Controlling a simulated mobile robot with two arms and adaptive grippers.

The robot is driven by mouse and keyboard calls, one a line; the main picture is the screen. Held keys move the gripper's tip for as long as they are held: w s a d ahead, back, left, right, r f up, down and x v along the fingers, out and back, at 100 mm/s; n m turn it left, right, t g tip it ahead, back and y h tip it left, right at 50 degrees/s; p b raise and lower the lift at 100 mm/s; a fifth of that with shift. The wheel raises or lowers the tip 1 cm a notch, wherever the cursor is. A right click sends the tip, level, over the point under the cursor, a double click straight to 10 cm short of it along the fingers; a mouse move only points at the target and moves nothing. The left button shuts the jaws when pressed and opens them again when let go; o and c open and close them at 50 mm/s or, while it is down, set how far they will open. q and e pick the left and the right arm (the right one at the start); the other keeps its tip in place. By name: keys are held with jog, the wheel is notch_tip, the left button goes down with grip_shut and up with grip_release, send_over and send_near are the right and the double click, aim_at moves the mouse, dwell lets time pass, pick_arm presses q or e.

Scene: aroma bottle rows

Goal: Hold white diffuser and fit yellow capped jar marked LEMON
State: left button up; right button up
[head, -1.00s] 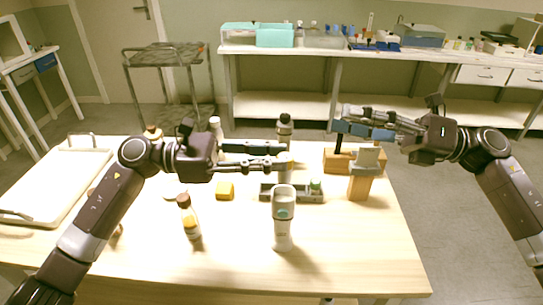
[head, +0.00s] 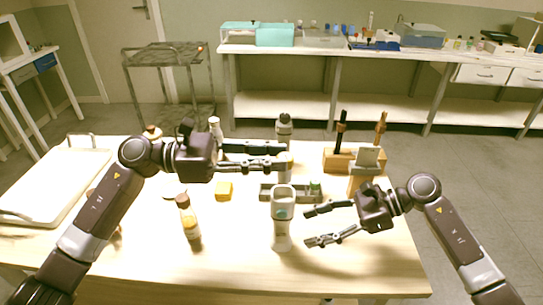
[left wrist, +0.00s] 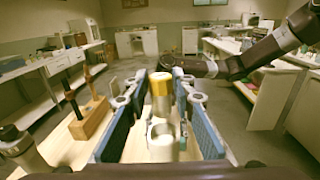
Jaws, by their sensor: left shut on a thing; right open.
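The white diffuser (head: 282,232) stands upright on the table, front middle. My left gripper (head: 284,160) is above and behind it in the head view, shut on the yellow capped jar. The left wrist view shows the jar's yellow cap (left wrist: 161,88) between the fingertips; its LEMON marking cannot be read. A white open-topped piece (left wrist: 163,148) shows below it; I cannot tell whether it is the diffuser. In the head view the cap cannot be made out. My right gripper (head: 325,225) is open and empty, right of the diffuser, its fingers pointing towards it.
A grey rack (head: 305,196) with a green-capped bottle lies behind the diffuser. A brown-capped bottle (head: 189,218) and a yellow block (head: 224,190) stand left. A dark-capped bottle (head: 284,124) is behind my left gripper. A wooden rack (head: 340,165) is at the back right. The front right table is clear.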

aim_at(286, 235)
jog(key=x, duration=0.8)
jog(key=shift+c, duration=0.2)
jog(key=c, duration=0.8)
pick_arm(q)
jog(key=shift+f, duration=0.15)
jog(key=shift+a+f, duration=0.1)
jog(key=shift+f, duration=1.15)
jog(key=shift+f, duration=0.2)
jog(key=shift+f, duration=1.7)
